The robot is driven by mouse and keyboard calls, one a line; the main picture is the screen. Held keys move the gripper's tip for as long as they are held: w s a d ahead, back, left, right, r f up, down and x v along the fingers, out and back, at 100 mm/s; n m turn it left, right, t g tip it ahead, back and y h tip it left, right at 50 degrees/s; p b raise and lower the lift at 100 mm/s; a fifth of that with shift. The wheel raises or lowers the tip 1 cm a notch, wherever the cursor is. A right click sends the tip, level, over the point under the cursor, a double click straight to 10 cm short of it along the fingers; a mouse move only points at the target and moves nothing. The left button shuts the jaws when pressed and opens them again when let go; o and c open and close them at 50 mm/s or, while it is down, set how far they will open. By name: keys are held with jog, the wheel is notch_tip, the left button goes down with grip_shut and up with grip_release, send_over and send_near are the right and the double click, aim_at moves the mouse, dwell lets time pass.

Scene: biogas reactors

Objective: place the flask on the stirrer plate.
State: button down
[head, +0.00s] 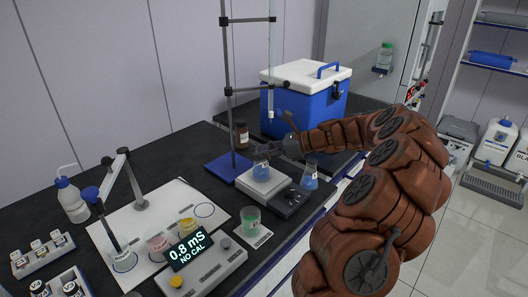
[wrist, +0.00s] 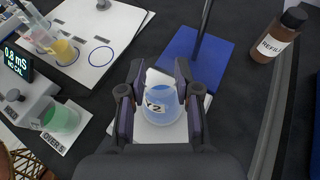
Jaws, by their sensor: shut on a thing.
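The flask (head: 261,172) holds blue liquid. In the wrist view the flask (wrist: 161,108) sits between the two fingers with a label ending in "Y2". My gripper (head: 267,153) is shut on it from above; in the wrist view my gripper (wrist: 160,90) has one finger on each side of it. The stirrer plate (head: 260,188) is white with a dark control front, and its white top (wrist: 150,136) shows under the flask. The flask is over the plate; I cannot tell whether its base touches.
A second blue flask (head: 309,181) stands just right of the plate. A blue-based stand (head: 229,166) rises behind left. A green beaker (head: 250,222) is in front. A brown bottle (head: 241,135) and blue cooler (head: 303,105) are behind. A meter (head: 203,265) is front left.

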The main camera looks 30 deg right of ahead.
jog(key=shift+f, duration=0.15)
jog(key=shift+f, duration=0.15)
jog(key=c, duration=0.8)
grip_release()
